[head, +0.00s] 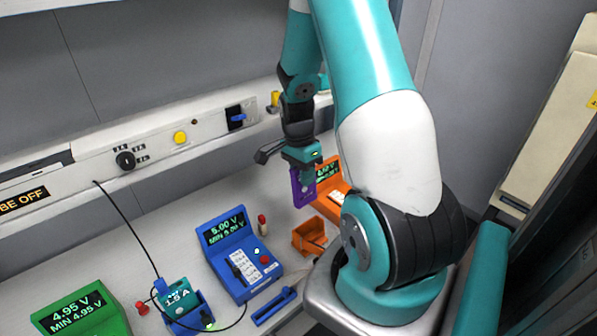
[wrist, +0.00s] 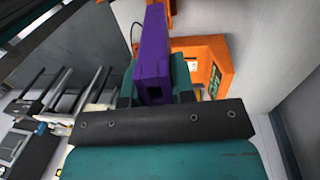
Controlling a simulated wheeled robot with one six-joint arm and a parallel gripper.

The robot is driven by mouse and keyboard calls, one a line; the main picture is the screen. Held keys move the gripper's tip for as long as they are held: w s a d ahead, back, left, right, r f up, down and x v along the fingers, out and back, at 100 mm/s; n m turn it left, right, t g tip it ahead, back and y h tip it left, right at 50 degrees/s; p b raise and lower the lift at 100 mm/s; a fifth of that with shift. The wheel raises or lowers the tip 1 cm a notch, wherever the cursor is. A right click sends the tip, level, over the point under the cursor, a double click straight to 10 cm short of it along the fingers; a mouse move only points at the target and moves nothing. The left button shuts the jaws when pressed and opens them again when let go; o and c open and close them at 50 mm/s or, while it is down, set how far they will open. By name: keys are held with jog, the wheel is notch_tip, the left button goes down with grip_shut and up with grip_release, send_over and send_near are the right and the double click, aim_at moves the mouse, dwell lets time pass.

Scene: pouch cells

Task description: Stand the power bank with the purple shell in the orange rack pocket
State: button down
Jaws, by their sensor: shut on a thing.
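The power bank with the purple shell (head: 302,191) hangs upright from my gripper (head: 302,160), above the bench. In the wrist view the purple power bank (wrist: 153,55) stands out between the jaws of my gripper (wrist: 155,92), which are shut on it. The small orange rack pocket (head: 309,237) stands on the bench below and a little to the right of the power bank, apart from it. Its top looks open and I see nothing standing in it. The orange pocket is not clearly seen in the wrist view.
An orange tester (head: 328,205) stands close behind the power bank, partly hidden by my arm. A blue tester (head: 240,252) and a red-topped peg stand left of the pocket. A blue tray (head: 274,306) lies in front. A green tester (head: 82,312) and cabled teal unit (head: 176,300) are farther left.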

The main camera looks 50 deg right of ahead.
aim_at(305, 196)
jog(key=shift+s+a+f+b, duration=0.1)
jog(key=shift+s+f+b, duration=0.05)
jog(key=shift+f+b, duration=0.85)
jog(key=shift+s+f+b, duration=0.15)
jog(key=shift+f+b, duration=0.45)
jog(key=shift+f, duration=0.65)
jog(key=shift+s+a+f+b, duration=0.1)
jog(key=shift+s+f+b, duration=0.05)
jog(key=shift+f+b, duration=0.85)
jog(key=shift+s+f+b, duration=0.2)
jog(key=shift+f+b, duration=0.65)
jog(key=shift+f, duration=0.7)
jog(key=shift+s+f+b, duration=0.2)
jog(key=shift+f+b, duration=0.6)
jog(key=shift+f, duration=0.7)
jog(key=c, duration=0.9)
grip_release()
jog(key=r, duration=0.5)
jog(key=w+r, duration=0.1)
jog(key=r, duration=0.5)
jog(key=w+r, duration=0.1)
jog(key=r, duration=0.5)
jog(key=shift+w+d+r+b, duration=0.15)
jog(key=shift+d+b, duration=0.1)
jog(key=shift+b, duration=0.15)
